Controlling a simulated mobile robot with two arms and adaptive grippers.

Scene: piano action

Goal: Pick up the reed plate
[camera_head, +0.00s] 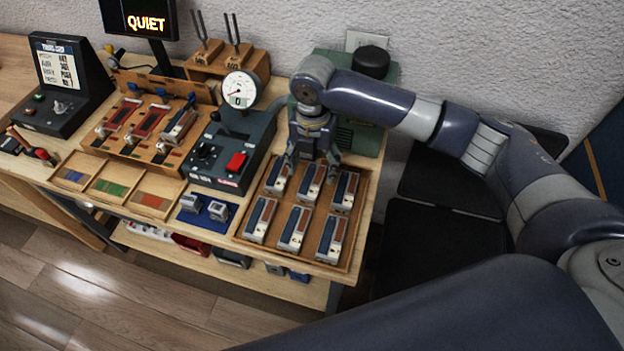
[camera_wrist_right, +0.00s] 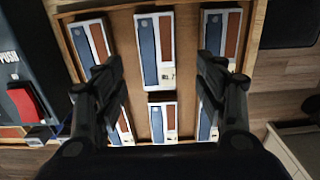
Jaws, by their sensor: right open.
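Several reed plates, pale blocks with a blue and a red-brown strip, lie in two rows in a wooden tray (camera_head: 238,236). The near row has a left plate (camera_head: 260,219), a middle plate (camera_head: 295,228) and a right plate (camera_head: 331,238). The far row has a middle plate (camera_head: 312,184) and a right plate (camera_head: 345,190). My right gripper (camera_head: 312,164) points down over the far row, open and empty. In the right wrist view, my gripper's fingers (camera_wrist_right: 159,62) stand apart, with a middle plate (camera_wrist_right: 155,50) showing between them. I cannot tell the height gap. My left gripper is out of view.
A dark tester with a red button (camera_head: 236,162) and a round dial (camera_head: 239,88) stands just left of the tray. A green box (camera_head: 362,137) stands behind it. A blue mat with small metal blocks (camera_head: 204,210) and a fixture (camera_head: 145,125) lie further left.

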